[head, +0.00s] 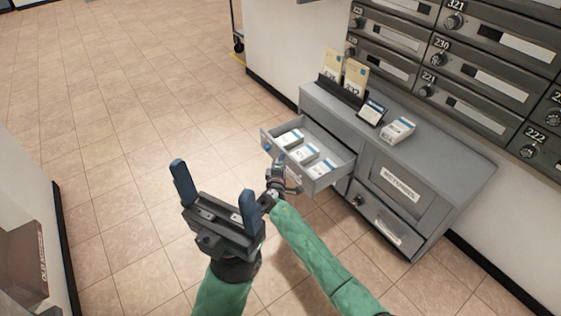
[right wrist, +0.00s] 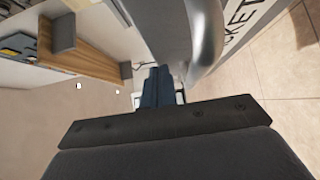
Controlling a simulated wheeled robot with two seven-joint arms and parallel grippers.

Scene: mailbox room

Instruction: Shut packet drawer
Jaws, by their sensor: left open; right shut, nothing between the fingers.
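The packet drawer (head: 334,176) is pulled open from the grey cabinet, with several white and blue packets (head: 307,155) inside. My right gripper (head: 278,172) is shut and empty, at the outer side of the drawer front. In the right wrist view its blue fingers (right wrist: 157,86) are together, right beside a curved grey handle (right wrist: 207,35); I cannot tell whether they touch. A partly cut label (right wrist: 243,20) shows beyond the handle. My left gripper (head: 213,182) is open and empty, above the floor to the left of the drawer.
The grey cabinet (head: 450,175) stands against the wall below numbered mailboxes (head: 480,70). Its top holds a dark rack (head: 340,90) with cards, a small sign (head: 372,111) and a packet stack (head: 398,130). A lower drawer (head: 385,220) appears shut. Tiled floor (head: 120,110) lies clear at left.

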